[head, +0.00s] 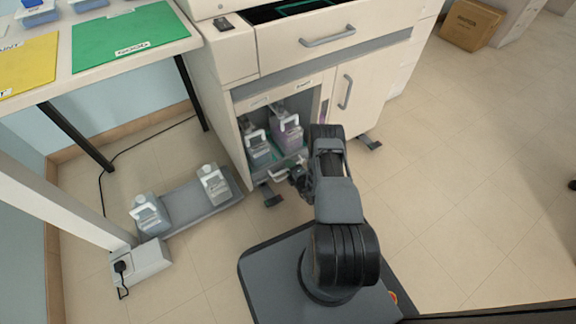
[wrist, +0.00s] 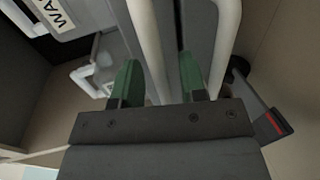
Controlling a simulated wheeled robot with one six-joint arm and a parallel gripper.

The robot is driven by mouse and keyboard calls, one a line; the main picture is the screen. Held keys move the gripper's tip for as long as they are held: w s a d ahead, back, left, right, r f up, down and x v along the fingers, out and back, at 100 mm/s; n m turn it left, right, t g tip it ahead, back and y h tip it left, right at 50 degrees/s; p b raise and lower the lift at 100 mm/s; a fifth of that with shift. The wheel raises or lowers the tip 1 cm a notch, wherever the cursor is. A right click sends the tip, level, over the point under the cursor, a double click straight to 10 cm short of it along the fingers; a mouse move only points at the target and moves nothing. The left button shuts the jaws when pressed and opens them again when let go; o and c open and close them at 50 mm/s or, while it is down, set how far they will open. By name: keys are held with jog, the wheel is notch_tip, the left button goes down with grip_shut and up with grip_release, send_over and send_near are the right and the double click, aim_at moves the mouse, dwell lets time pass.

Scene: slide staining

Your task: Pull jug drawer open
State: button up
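The jug drawer (head: 276,166) is low in the open bay of the white cabinet. Two jugs with white handles stand in the bay, a grey one (head: 259,152) and a purplish one (head: 288,136). A pale handle (head: 281,174) is at the drawer front. My gripper (head: 297,176) is at this handle, partly hidden by my wrist. In the wrist view, the green-tipped fingers of my gripper (wrist: 160,82) are apart. One pale bar (wrist: 150,45) runs between them, and another pale bar (wrist: 226,45) is right of the right finger. Contact with the bar cannot be made out.
Two more jugs (head: 213,184) (head: 149,214) stand on a grey floor tray (head: 190,206) at the left. A cabinet door (head: 352,95) is right of the bay, and an upper drawer (head: 330,38) is above.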

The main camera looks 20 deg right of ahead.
jog(key=shift+w, duration=0.25)
jog(key=shift+d, duration=0.1)
grip_shut()
dwell(0.4)
